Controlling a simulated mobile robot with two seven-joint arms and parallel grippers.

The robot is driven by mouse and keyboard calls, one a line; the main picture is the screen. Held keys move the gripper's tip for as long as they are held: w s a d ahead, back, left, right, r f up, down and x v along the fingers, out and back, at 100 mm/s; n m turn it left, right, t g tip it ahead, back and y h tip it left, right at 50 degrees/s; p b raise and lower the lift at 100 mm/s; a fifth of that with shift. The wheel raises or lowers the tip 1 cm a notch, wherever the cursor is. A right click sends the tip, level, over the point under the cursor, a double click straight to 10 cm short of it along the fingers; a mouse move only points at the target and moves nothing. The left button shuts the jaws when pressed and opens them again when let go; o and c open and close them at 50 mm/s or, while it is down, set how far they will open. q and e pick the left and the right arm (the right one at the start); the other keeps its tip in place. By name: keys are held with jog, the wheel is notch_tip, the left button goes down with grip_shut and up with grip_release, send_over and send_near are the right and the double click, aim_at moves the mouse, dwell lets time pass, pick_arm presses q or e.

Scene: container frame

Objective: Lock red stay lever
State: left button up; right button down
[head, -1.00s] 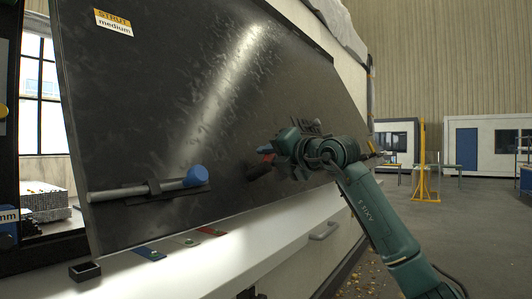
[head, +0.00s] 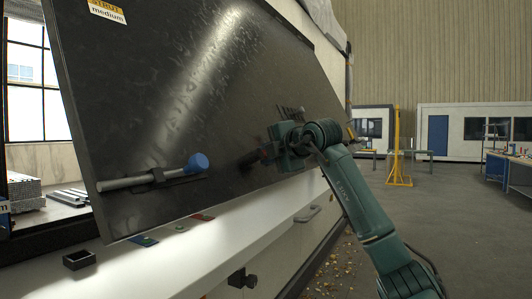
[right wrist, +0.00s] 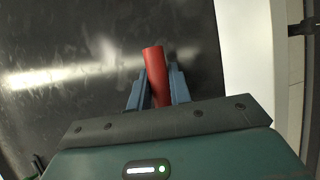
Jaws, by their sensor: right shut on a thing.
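The red lever (right wrist: 154,66) is a smooth red cylinder in the right wrist view, in front of the dark panel. My right gripper (right wrist: 153,92) has its two blue-grey fingers shut on it, one on each side. The lever's upper end sticks out beyond the fingertips. In the head view my right gripper (head: 268,152) is at the lower right part of the tilted black panel (head: 180,90), and it hides most of the lever and its mount. My left gripper is not in view.
A grey rod with a blue knob (head: 195,163) lies along the panel's lower left. Below is a white ledge (head: 170,265) with small coloured plates (head: 143,241) and a small black open box (head: 79,260). Open floor (head: 440,220) lies to the right.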

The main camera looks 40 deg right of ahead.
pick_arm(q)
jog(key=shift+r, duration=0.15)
pick_arm(e)
jog(key=c, duration=1.3)
grip_release()
jog(key=shift+s+r+b, duration=0.1)
jog(key=shift+s+b, duration=0.2)
jog(key=shift+s, duration=0.25)
pick_arm(q)
jog(key=b, duration=0.1)
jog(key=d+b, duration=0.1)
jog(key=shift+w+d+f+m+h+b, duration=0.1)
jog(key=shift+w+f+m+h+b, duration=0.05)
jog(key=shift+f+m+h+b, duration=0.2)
pick_arm(e)
jog(key=v, duration=1.2)
jog(key=shift+r, duration=0.1)
